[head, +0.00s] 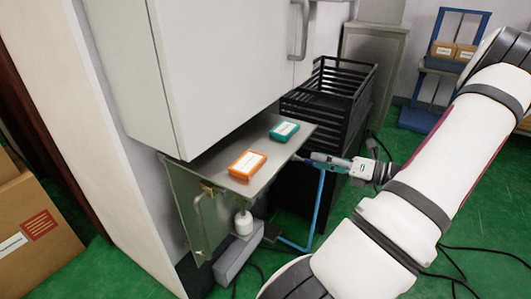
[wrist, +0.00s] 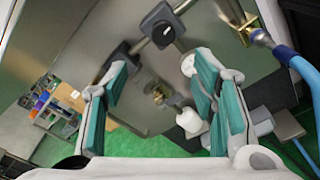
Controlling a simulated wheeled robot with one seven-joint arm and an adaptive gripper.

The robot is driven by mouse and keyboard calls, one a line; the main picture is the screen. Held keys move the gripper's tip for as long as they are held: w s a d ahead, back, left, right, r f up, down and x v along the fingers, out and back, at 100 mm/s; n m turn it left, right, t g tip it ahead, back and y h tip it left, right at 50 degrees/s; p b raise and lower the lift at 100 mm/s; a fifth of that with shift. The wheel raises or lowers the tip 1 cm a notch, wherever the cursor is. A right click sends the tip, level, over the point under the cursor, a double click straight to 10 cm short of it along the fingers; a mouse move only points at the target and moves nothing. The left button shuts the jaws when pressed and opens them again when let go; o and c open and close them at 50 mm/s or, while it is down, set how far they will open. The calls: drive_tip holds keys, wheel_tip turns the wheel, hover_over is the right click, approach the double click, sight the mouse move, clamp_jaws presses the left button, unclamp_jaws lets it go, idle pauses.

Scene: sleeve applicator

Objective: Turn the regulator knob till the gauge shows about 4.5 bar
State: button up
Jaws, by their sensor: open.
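My gripper (head: 306,158) is level with the metal shelf's right edge in the head view, pointing left. In the wrist view my gripper (wrist: 162,64) has its two teal-padded fingers apart, with nothing between the pads. A black knob-like part (wrist: 164,32) on a grey bar lies beyond the fingertips; I cannot tell surely that it is the regulator knob. A small pale round part (wrist: 188,65), perhaps the gauge, is partly hidden by the right finger; no reading is legible. A brass fitting (wrist: 158,95) and a white cup (wrist: 188,122) show between the fingers.
The metal shelf (head: 220,165) carries an orange box (head: 247,165) and a teal box (head: 284,131). A white cabinet (head: 215,60) hangs above it. A black slatted crate (head: 335,90) stands behind. A blue hose (wrist: 300,72) runs close to the right finger.

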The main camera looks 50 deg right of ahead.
drive_tip(key=w+m+b, duration=0.1)
drive_tip(key=w+b, duration=0.4)
drive_tip(key=w, duration=0.8)
drive_tip(key=shift+w+a+f+t+h, duration=0.25)
drive_tip(key=shift+a+t+h, duration=0.15)
drive_tip(key=shift+a, duration=0.05)
drive_tip(key=c, duration=1.2)
